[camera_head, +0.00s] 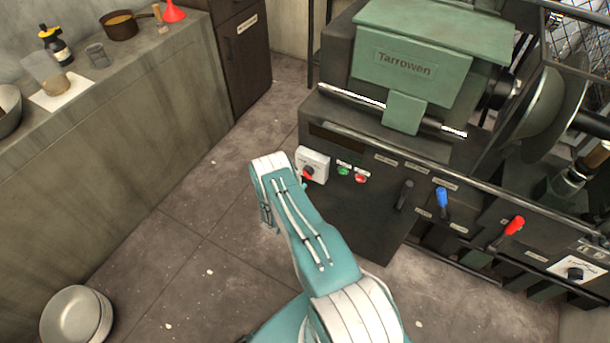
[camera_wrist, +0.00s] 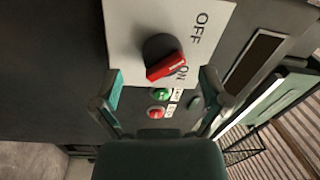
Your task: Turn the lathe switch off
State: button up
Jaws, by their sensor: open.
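The lathe (camera_head: 430,60) is a green and dark grey machine in the head view. Its switch (camera_head: 308,172) has a red handle on a white plate at the front panel's left end. In the wrist view, the switch's red handle (camera_wrist: 165,67) sits on a black round knob, and its tip points at the ON label. The OFF label is higher up on the white plate (camera_wrist: 130,20). My gripper (camera_wrist: 160,76) is open, with one finger on each side of the switch handle and visible gaps between. I cannot tell how far it is from the plate.
Green (camera_wrist: 162,94) and red (camera_wrist: 156,112) buttons sit just below the switch in the wrist view. A black lever (camera_head: 404,195), a blue lever (camera_head: 442,203) and a red lever (camera_head: 513,226) stick out farther right. A metal pot (camera_head: 76,318) stands on the floor.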

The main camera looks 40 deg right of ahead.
jog(key=v, duration=0.9)
jog(key=shift+a, duration=0.1)
notch_tip(320, 180, up, 18)
jog(key=w+d+m+g, duration=0.1)
jog(key=w+m+g, duration=0.2)
jog(key=m+g, duration=0.65)
jog(key=s+a+r+m+g+y, duration=0.1)
jog(key=s+r+m+y, duration=0.15)
jog(key=r+m, duration=0.5)
jog(key=s+a+r+m+y, duration=0.2)
jog(key=s+r+m, duration=0.1)
jog(key=r+m, duration=0.4)
jog(key=s+a+r+m+t+y, duration=0.8)
jog(key=s+a+r+m+y, duration=0.5)
jog(key=s+a+r+m, duration=0.5)
jog(key=shift+s+a+r+m+t, duration=0.2)
jog(key=shift+s+r+m+t, duration=0.3)
jog(key=shift+s, duration=0.75)
